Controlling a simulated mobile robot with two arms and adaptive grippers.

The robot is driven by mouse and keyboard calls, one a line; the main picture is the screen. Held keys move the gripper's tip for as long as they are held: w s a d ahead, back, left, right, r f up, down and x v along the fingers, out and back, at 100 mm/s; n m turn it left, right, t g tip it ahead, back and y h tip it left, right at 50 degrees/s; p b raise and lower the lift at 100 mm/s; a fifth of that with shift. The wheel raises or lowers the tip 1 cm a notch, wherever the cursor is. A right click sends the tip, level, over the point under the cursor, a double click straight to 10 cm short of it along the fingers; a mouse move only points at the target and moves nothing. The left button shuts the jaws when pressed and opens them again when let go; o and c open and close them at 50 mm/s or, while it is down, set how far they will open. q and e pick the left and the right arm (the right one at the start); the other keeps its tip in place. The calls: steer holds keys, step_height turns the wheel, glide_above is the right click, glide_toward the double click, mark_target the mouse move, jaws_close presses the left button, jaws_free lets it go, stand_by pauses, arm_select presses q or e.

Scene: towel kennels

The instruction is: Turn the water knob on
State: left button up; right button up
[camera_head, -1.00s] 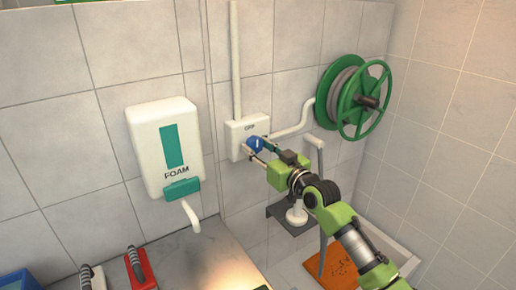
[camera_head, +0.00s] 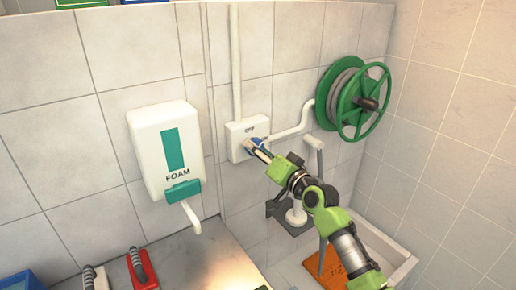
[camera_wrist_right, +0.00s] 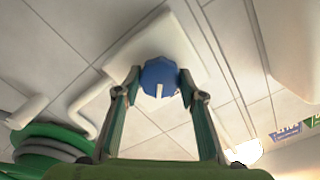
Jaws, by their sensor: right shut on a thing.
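The blue water knob (camera_head: 257,144) sits on a white wall box (camera_head: 236,131) with lettering above the knob. My right gripper (camera_head: 256,148) reaches it from the lower right and partly covers it. In the right wrist view, the blue knob (camera_wrist_right: 159,78) with a white mark lies between the two fingertips of my right gripper (camera_wrist_right: 160,82). The fingers touch it on both sides, shut on it. The white box (camera_wrist_right: 158,45) shows behind the knob. My left gripper is in neither view.
A green hose reel (camera_head: 352,100) is on the wall right of the box. A white foam dispenser (camera_head: 165,150) hangs to the left. A counter (camera_head: 195,262) with red- and white-based handled items is below. A grey bracket (camera_head: 290,217) sits under my right arm.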

steer(key=shift+m+p, duration=1.75)
steer(key=shift+m, duration=3.25)
steer(key=o, duration=1.1)
steer(key=v, duration=1.2)
steer(key=shift+f, duration=0.1)
